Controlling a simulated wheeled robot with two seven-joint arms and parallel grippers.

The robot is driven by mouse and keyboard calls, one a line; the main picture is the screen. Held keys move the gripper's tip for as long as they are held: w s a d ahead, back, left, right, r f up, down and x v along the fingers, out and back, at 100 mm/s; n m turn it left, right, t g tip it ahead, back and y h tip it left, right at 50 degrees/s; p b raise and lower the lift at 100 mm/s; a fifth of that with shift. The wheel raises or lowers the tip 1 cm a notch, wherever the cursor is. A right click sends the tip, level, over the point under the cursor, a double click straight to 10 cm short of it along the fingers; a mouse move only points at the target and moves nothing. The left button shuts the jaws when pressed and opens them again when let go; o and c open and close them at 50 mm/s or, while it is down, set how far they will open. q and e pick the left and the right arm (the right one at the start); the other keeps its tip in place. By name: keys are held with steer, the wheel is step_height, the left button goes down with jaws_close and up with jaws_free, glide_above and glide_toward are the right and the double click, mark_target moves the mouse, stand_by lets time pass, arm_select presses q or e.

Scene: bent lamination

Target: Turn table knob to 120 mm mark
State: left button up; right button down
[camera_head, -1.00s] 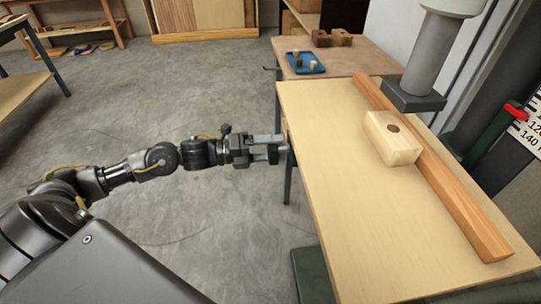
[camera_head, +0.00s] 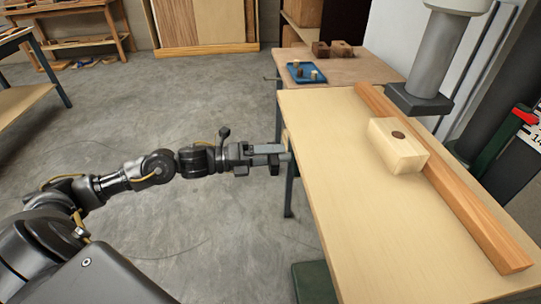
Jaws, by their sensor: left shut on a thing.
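My left gripper (camera_head: 281,160) reaches in from the left to the table's left edge. Its fingers are shut on the table knob, which is mostly hidden behind them; a small pale round edge (camera_head: 287,141) shows just beyond the fingers. The machine table (camera_head: 345,205) has a pale wooden top. A red pointer (camera_head: 525,117) sits at the right edge of the picture beside a white scale (camera_head: 537,138). The scale is cut off by the frame, so the pointer's reading cannot be told. My right gripper is out of view.
A long wooden strip (camera_head: 470,205) and a pale block (camera_head: 399,151) with a dark round spot lie on the table. A grey machine column (camera_head: 434,55) ends in a dark square foot above them. Behind stands a bench with a blue tray (camera_head: 305,73).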

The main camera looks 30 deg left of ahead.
arm_select(q)
steer(key=o, duration=0.7)
steer(key=shift+s+d+r, duration=0.1)
steer(key=shift+d+r, duration=0.05)
steer(key=shift+r, duration=0.65)
steer(key=shift+o, duration=1.3)
steer(key=shift+s+d, duration=0.15)
steer(key=shift+s, duration=0.05)
steer(key=shift+f, duration=0.25)
